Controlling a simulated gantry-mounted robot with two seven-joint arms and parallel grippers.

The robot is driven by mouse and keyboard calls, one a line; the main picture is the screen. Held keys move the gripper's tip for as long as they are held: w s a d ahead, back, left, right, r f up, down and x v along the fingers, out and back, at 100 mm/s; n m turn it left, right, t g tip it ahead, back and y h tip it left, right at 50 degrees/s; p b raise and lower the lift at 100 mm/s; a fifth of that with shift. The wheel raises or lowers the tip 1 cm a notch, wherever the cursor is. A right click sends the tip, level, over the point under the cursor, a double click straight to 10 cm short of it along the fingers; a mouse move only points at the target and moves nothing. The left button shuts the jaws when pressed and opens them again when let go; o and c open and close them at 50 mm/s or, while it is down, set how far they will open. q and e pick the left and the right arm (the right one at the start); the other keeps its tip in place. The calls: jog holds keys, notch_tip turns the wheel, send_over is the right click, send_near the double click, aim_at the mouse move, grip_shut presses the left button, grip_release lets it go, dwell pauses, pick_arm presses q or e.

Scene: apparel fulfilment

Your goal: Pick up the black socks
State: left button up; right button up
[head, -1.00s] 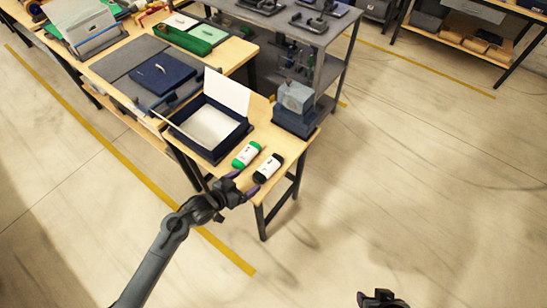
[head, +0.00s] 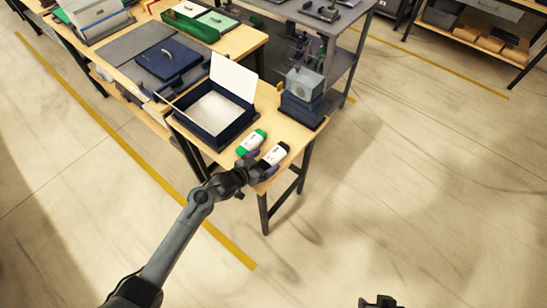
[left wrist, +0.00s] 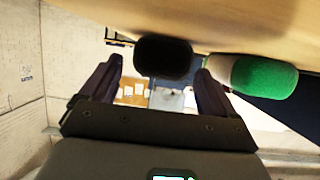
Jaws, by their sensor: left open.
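The black socks (head: 275,154), a dark roll with a white label band, lie near the table's front corner. In the left wrist view the black socks (left wrist: 163,58) show as a dark end between my open fingertips, with no clear grip on them. My left gripper (head: 262,170) is at the near end of the black socks, open. Its fingers (left wrist: 159,70) stand to either side in the left wrist view. A green sock roll (head: 251,142) lies just left of the black one; it is also close to the right finger (left wrist: 265,77). My right gripper (head: 381,302) shows only partly at the bottom edge.
An open dark blue box (head: 204,138) with a white inside and raised lid stands behind the socks on the wooden table (head: 292,134). Dark blue boxes with a grey block (head: 304,84) stand at the back right. The floor right of the table is clear.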

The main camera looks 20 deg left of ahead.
aim_at(274, 157)
pick_arm(q)
jog(key=shift+b+x, duration=0.3)
jog(key=shift+x, duration=0.9)
jog(key=shift+w+d+f, duration=0.25)
jog(key=shift+w+f, duration=0.1)
jog(key=shift+s, duration=0.1)
jog(key=shift+c, duration=0.3)
jog(key=c, duration=1)
jog(key=shift+r, duration=0.1)
